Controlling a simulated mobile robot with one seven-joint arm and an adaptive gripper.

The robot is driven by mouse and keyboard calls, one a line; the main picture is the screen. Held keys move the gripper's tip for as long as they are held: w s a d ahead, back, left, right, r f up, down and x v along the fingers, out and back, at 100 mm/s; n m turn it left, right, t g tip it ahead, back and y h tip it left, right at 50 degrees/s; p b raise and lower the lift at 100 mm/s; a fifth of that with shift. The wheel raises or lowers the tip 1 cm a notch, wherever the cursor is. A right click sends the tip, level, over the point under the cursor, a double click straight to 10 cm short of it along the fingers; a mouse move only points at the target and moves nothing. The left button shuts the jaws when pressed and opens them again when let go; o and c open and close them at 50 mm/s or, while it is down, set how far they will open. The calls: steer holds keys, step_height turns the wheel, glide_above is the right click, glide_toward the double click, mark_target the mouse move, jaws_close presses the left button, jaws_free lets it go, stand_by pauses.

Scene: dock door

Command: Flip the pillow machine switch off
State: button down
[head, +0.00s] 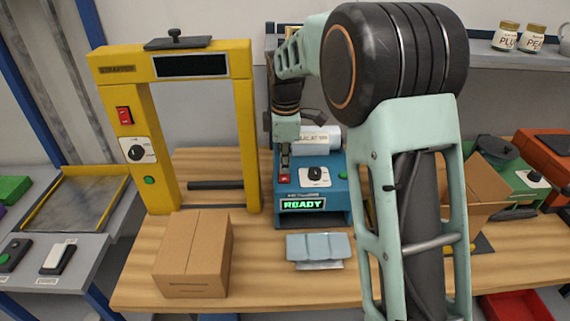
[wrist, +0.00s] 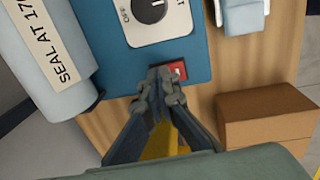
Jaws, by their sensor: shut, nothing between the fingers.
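The pillow machine is a blue box (head: 335,187) on the workbench with a black dial on a white plate (head: 316,175) and a lit green display (head: 303,204) reading READY. Its red rocker switch (head: 285,179) is on the top panel, left of the dial. My gripper (head: 285,168) points down right above the switch. In the wrist view my shut, empty fingertips (wrist: 160,76) overlap the left part of the red switch (wrist: 179,69). Whether they touch it, and which way the rocker leans, I cannot tell.
A yellow strapper frame (head: 163,198) with its own red switch (head: 124,115) stands to the left. A cardboard box (head: 193,255) and grey-blue pillows (head: 318,247) lie in front. A white film roll (head: 325,138) sits behind the switch. A green machine (head: 520,185) is at right.

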steer(key=shift+w+f, duration=0.15)
steer(key=shift+f, duration=0.25)
steer(key=shift+s+r, duration=0.15)
steer(key=shift+s, duration=0.65)
steer(key=shift+r+p, duration=0.3)
steer(key=shift+r, duration=0.25)
step_height(320, 180, up, 13)
steer(key=w+p, duration=0.1)
steer(key=p, duration=0.1)
steer(key=shift+w, duration=0.2)
